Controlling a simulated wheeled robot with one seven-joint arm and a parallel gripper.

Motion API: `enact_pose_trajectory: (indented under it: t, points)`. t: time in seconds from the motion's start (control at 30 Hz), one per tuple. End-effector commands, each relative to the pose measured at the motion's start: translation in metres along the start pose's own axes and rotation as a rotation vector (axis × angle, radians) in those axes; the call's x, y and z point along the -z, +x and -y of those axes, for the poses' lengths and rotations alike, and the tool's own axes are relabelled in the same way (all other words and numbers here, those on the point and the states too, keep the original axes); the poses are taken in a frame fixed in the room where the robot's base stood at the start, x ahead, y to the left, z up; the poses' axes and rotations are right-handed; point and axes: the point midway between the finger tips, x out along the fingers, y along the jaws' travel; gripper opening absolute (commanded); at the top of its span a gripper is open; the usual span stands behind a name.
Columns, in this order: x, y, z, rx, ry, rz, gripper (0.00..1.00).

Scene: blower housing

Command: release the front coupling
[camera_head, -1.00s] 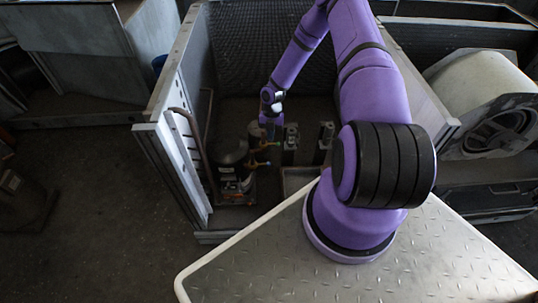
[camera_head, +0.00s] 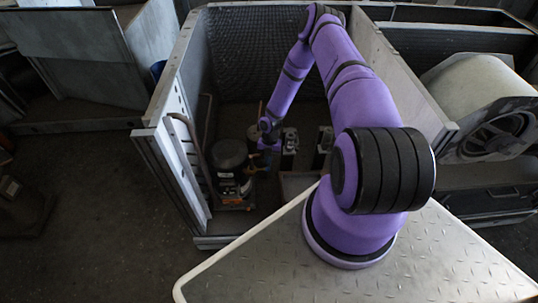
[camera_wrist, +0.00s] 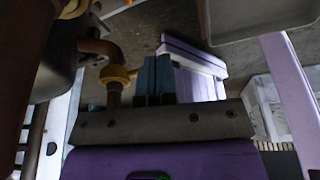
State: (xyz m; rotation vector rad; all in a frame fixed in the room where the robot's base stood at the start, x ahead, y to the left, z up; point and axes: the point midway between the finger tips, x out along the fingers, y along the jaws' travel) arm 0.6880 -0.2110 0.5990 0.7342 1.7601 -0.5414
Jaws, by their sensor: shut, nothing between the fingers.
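The compressor (camera_head: 230,155) is a dark cylinder standing inside the open metal housing. In the wrist view, a copper pipe (camera_wrist: 98,47) bends down from it to a yellow ring-like coupling (camera_wrist: 115,74). A second yellow coupling (camera_wrist: 74,8) shows at the top edge; I cannot tell which one is the front coupling. My gripper (camera_head: 265,163) is low in the housing, just right of the compressor. In the wrist view its dark fingers (camera_wrist: 154,78) are together and empty, with the nearer coupling close on their left. In the head view my gripper largely hides the couplings.
The housing's left wall (camera_head: 183,90) and right wall (camera_head: 405,85) rise around my arm. Black and grey upright parts (camera_head: 289,145) stand right of my gripper. A shallow tray (camera_wrist: 262,18) shows at the upper right in the wrist view. A blower drum (camera_head: 478,95) lies outside, to the right.

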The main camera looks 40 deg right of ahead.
Motion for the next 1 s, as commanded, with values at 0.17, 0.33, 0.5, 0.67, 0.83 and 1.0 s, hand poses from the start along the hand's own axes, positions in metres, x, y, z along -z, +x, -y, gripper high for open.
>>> enact_pose_trajectory:
  t: [0.17, 0.33, 0.5, 0.67, 0.83, 1.0]
  points:
    - [0.0000, 0.0013, 0.0000, 0.000, 0.000, 0.000, 0.00]
    - [0.0001, 0.0012, -0.0001, 0.000, 0.000, 0.000, 0.00]
    - [0.0014, 0.0014, 0.0009, -0.005, 0.019, 0.000, 0.00]
    - [0.0033, 0.0020, 0.0021, -0.016, 0.052, 0.001, 0.00]
    - [0.0050, 0.0025, 0.0031, -0.022, 0.073, 0.000, 0.00]
    - [0.0072, 0.0032, 0.0041, -0.031, 0.100, 0.000, 0.00]
